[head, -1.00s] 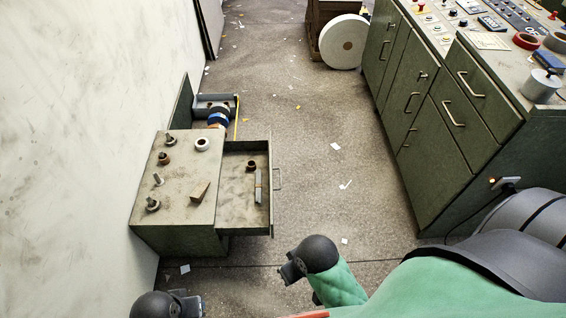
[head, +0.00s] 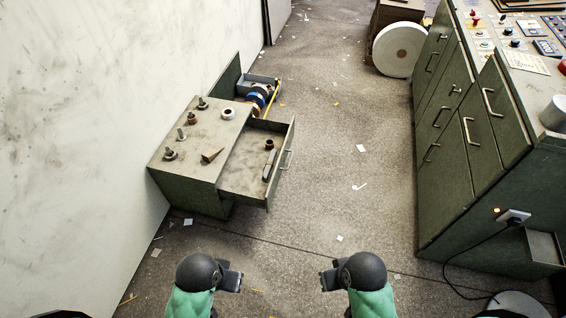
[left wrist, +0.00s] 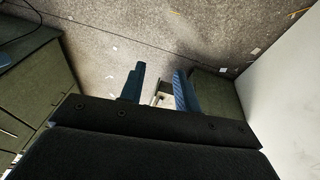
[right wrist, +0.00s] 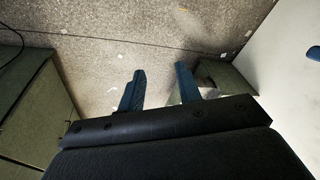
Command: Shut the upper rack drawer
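The low green rack (head: 190,190) stands against the wall at the left in the head view. Its upper drawer (head: 242,180) is pulled out to the right, with a bar handle (head: 286,160) on its front. A small dark ring and a grey bar lie in it. My left gripper (head: 238,277) and my right gripper (head: 325,278) are both in front of the rack, apart from the drawer. The left wrist view shows the left fingers (left wrist: 159,86) spread and empty. The right wrist view shows the right fingers (right wrist: 160,86) spread and empty.
Bolts, a white roll (head: 228,114) and a wedge (head: 212,155) sit on the rack top. A grey tray with rolls (head: 257,97) is behind it. A large control cabinet (head: 470,170) stands at right, with a cable. The floor between is clear except for scraps.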

